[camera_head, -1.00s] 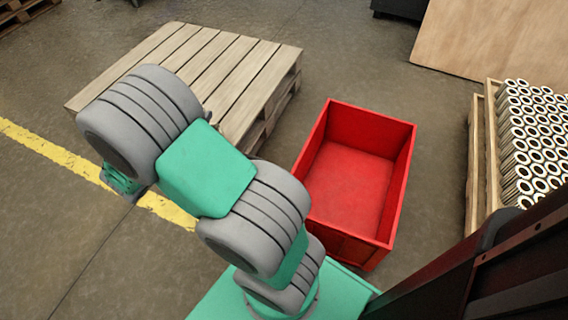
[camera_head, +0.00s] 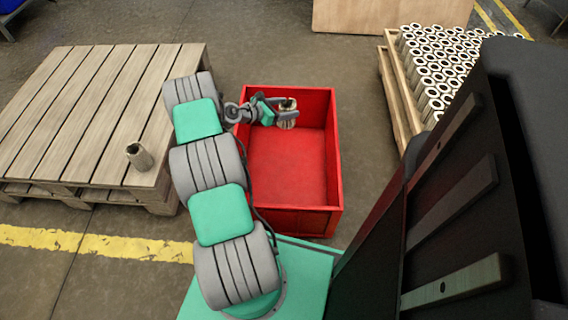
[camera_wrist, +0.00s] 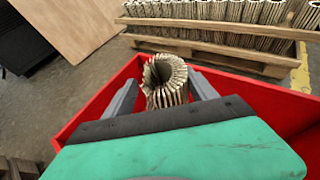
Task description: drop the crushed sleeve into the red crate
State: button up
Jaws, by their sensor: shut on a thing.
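My gripper (camera_head: 287,112) is over the far left part of the red crate (camera_head: 290,216). It is shut on the crushed sleeve (camera_head: 288,120), a pale pleated cylinder. In the wrist view the sleeve (camera_wrist: 165,82) sits between the two grey fingers with its open, misshapen end towards the camera. The crate's red walls (camera_wrist: 94,101) show below and on both sides of it in that view. The crate's visible floor is bare. The sleeve appears to be above the crate's floor, but its exact height is hard to tell.
A wooden pallet (camera_head: 80,100) lies left of the crate, with another cylindrical sleeve (camera_head: 139,157) standing on its near right corner. A wooden-sided pallet of many upright cartridges (camera_head: 435,65) stands at the right. A plywood sheet (camera_head: 385,15) is behind.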

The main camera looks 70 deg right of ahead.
notch_tip(320, 180, down, 6)
jog(key=b, duration=0.4)
jog(key=shift+s+f, duration=0.15)
jog(key=shift+s, duration=0.3)
jog(key=shift+d, duration=0.1)
jog(key=o, duration=1.4)
jog(key=p+v, duration=0.2)
jog(key=v, duration=0.5)
jog(key=shift+w+a, duration=0.3)
